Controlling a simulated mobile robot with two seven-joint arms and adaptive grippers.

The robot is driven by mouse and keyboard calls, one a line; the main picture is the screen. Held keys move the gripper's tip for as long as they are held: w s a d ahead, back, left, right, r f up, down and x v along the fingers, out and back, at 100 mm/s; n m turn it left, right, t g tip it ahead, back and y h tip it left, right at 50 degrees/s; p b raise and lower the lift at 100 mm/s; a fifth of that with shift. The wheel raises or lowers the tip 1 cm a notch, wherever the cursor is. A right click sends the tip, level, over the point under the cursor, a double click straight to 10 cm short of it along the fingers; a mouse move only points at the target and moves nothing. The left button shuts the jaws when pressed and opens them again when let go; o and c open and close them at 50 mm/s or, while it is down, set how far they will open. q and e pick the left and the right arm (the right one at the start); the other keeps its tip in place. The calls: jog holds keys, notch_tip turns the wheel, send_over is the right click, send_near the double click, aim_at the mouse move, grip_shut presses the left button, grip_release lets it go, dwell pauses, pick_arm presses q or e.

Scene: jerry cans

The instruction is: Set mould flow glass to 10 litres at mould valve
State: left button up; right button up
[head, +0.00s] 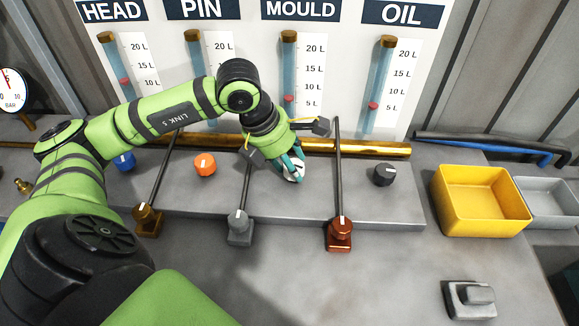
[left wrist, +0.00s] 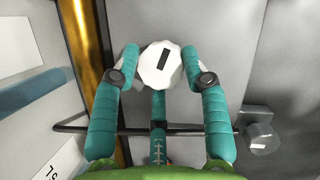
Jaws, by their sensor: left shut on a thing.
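The mould flow glass (head: 289,70) stands under the MOULD sign (head: 301,11) in the head view. Its red float (head: 289,99) sits a little above the 5 L mark and below 10 L. The mould valve is a white knob (head: 296,175) on the grey bench block below it. In the left wrist view the white knob (left wrist: 157,75) shows a dark slot-like mark, slightly tilted. My left gripper (head: 292,170) is shut on this knob, with teal fingers on both sides of it. My fingers partly hide the knob in the head view. My right gripper is not in view.
Blue (head: 124,161), orange (head: 204,164) and black (head: 384,174) knobs sit along the same block. Thin dark rods rise from brass (head: 148,219), grey (head: 239,228) and copper (head: 339,233) fittings, close beside my gripper. A yellow bin (head: 482,201) stands at right.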

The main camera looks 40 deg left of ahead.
pick_arm(q)
jog(key=shift+w+d+r+m+g+h+b, duration=0.15)
jog(key=shift+m+h+b, duration=0.15)
jog(key=shift+m, duration=0.35)
jog(key=shift+s+f+m+g+h+b, duration=0.15)
jog(key=shift+m+h+b, duration=0.1)
jog(key=shift+m, duration=0.4)
jog(key=shift+w+r, duration=0.1)
jog(key=o, duration=1.1)
jog(key=shift+w+d, duration=0.1)
jog(key=shift+d, duration=0.05)
jog(key=shift+a+r, duration=0.2)
jog(key=shift+a, duration=0.05)
jog(key=v, duration=1.1)
jog(key=shift+d+r, duration=0.15)
jog(key=shift+r, duration=0.15)
